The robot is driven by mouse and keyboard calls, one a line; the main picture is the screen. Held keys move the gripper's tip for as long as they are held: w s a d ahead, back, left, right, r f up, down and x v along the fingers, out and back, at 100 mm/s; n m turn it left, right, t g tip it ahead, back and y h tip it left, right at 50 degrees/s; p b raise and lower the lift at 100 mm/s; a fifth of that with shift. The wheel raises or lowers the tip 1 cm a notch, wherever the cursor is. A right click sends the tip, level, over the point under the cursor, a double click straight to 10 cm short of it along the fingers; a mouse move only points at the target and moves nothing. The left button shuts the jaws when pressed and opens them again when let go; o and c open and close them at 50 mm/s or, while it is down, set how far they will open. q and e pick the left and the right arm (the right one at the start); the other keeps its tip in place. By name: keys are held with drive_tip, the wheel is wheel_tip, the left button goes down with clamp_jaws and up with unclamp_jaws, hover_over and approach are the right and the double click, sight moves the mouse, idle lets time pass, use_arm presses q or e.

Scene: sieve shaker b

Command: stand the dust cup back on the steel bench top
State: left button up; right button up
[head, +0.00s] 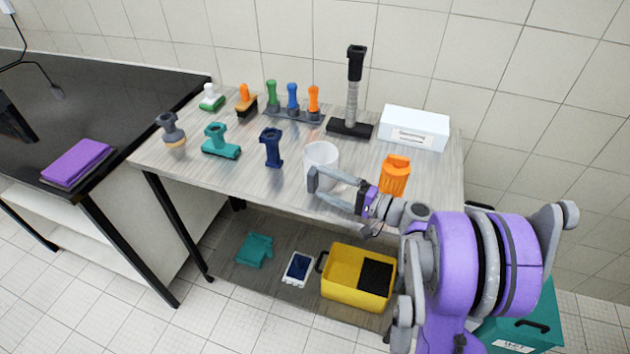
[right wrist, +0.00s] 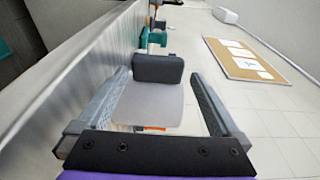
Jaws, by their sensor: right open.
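The dust cup, a white round cup (head: 322,156), stands upright on the grey steel bench top (head: 225,176), near its front edge. My right gripper (head: 318,186) is at the cup's near side, reaching in from the right. Its jaws are open. In the right wrist view the two fingers of my right gripper (right wrist: 160,92) lie either side of a pale surface, likely the cup (right wrist: 152,104), and a dark grey block (right wrist: 158,68) that seems to be its grip. I cannot tell whether the fingers touch it. My left gripper is not in view.
An orange container (head: 395,176) stands right of the cup, close to my right wrist. A dark blue stand-like piece (head: 271,148) is on its left. Brushes, a tall black-handled tool (head: 354,90) and a white box (head: 413,128) stand behind. A yellow bin (head: 343,286) sits on the lower shelf.

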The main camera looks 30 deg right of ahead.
drive_tip(key=v, duration=0.8)
drive_tip(key=shift+b, duration=0.35)
